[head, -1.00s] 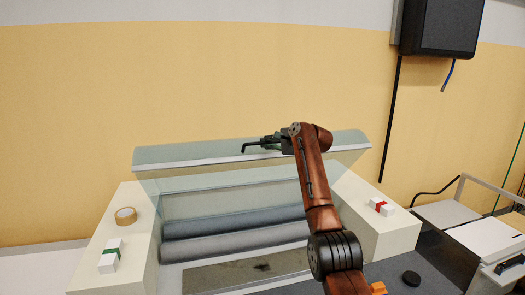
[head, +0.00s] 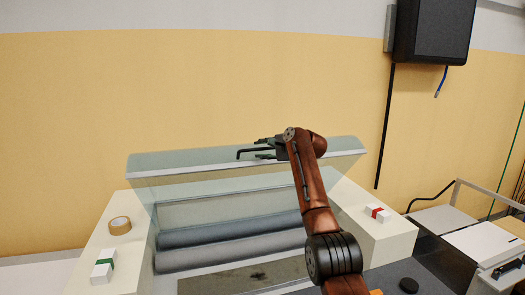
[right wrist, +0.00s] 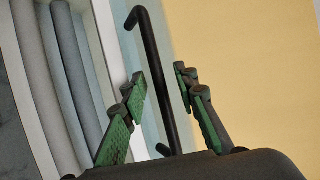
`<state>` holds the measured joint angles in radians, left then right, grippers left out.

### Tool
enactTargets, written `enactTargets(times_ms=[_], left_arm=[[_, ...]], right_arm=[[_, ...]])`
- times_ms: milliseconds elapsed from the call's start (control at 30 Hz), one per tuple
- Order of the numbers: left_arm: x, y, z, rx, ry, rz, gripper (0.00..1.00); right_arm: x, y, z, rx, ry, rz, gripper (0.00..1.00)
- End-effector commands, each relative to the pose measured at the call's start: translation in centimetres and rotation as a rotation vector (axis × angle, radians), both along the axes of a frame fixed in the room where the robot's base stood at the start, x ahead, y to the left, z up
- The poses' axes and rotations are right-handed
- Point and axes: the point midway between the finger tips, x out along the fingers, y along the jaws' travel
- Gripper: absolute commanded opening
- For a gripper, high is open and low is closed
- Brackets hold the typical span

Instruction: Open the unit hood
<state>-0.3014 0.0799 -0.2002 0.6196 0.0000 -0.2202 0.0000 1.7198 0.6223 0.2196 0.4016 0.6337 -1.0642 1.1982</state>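The unit hood (head: 185,160) is a clear, pale glass cover with a light edge, standing raised and tilted above the rollers of the white unit. Its black bar handle (head: 247,152) is on the hood's upper front edge. My right gripper (head: 265,148) is at the handle, its green-and-black fingers spread. In the right wrist view the handle (right wrist: 165,95) runs between the two fingertips (right wrist: 160,80), with a gap to each side; the gripper is open around it and not clamped. My left gripper is in no view.
Two grey rollers (head: 230,257) lie under the hood. A tape roll (head: 120,225) and a green-banded white box (head: 103,271) are on the left ledge; a red-banded box (head: 377,213) is on the right one. A black wall box (head: 433,30) hangs at upper right.

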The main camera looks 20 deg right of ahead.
Motion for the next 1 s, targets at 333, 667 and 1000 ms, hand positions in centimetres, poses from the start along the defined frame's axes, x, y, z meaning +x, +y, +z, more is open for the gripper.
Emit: enactTargets(times_ms=[333, 667, 1000], left_arm=[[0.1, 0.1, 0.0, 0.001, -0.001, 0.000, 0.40], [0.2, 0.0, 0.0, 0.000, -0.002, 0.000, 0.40], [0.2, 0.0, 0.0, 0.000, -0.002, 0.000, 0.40]], right_arm=[[-0.8, 0.1, 0.4, -0.004, -0.003, 0.010, 0.27], [-4.2, -1.3, 1.4, -0.001, -0.003, -0.001, 0.27], [-9.3, -2.8, 3.1, 0.000, -0.002, -0.002, 0.27]])
